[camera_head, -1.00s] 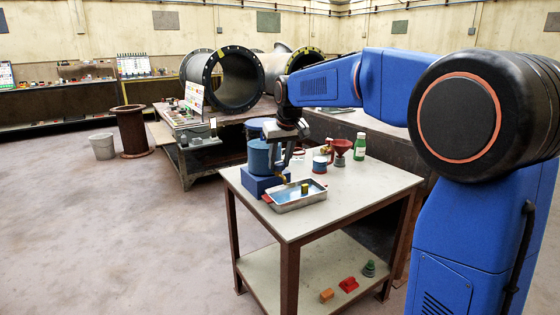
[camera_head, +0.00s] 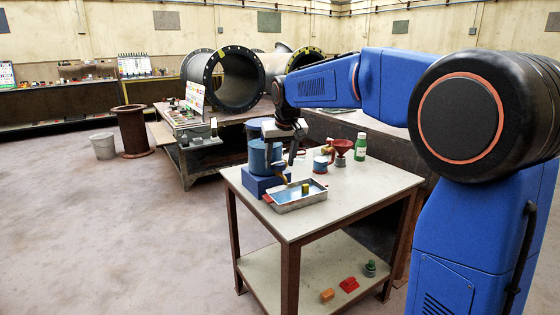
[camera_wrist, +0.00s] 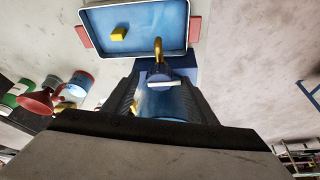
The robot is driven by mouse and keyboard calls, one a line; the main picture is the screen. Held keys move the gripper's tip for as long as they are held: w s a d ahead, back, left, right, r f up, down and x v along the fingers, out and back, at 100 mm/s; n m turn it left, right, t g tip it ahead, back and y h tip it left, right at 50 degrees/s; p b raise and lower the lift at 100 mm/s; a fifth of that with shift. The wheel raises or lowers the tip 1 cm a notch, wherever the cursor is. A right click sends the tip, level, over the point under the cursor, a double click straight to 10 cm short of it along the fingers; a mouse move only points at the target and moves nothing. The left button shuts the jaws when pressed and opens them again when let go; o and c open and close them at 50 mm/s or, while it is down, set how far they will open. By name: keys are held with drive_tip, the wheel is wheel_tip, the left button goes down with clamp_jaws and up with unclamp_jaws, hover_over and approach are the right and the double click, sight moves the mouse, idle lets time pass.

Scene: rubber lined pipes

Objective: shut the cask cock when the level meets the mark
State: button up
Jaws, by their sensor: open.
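The blue cask (camera_head: 259,157) stands on a blue block (camera_head: 262,186) on the table. Its brass cock (camera_wrist: 158,48) points over a shallow tray (camera_head: 288,208) in the wrist view, with a pale bar (camera_wrist: 165,83), perhaps its handle, nearer me. The tray has red end handles and a blue inside; a small yellow block (camera_wrist: 119,34) is in it. I cannot make out a level mark or a stream. My gripper (camera_wrist: 162,88) is open, its fingers either side of the cock's near end and the cask; contact cannot be told. It also shows beside the cask in the head view (camera_head: 293,155).
A red and blue can (camera_head: 320,164), a red funnel (camera_head: 342,150) and a green bottle (camera_head: 360,146) stand behind the tray on the table. The table's front right top is clear. The lower shelf holds a few small coloured pieces. Large flanged pipes lie behind.

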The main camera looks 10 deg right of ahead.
drive_tip(key=v, duration=1.7)
drive_tip(key=shift+s+r, duration=0.1)
drive_tip(key=shift+s, duration=0.05)
drive_tip(key=s+d+f, duration=0.3)
drive_tip(key=s+f, duration=1.1)
drive_tip(key=s, duration=0.4)
drive_tip(key=s+d+f, duration=0.4)
drive_tip(key=s+f, duration=1.1)
drive_tip(key=s, duration=0.3)
drive_tip(key=shift+s+d+f, duration=0.15)
drive_tip(key=shift+s+f, duration=0.05)
drive_tip(key=shift+s, duration=0.15)
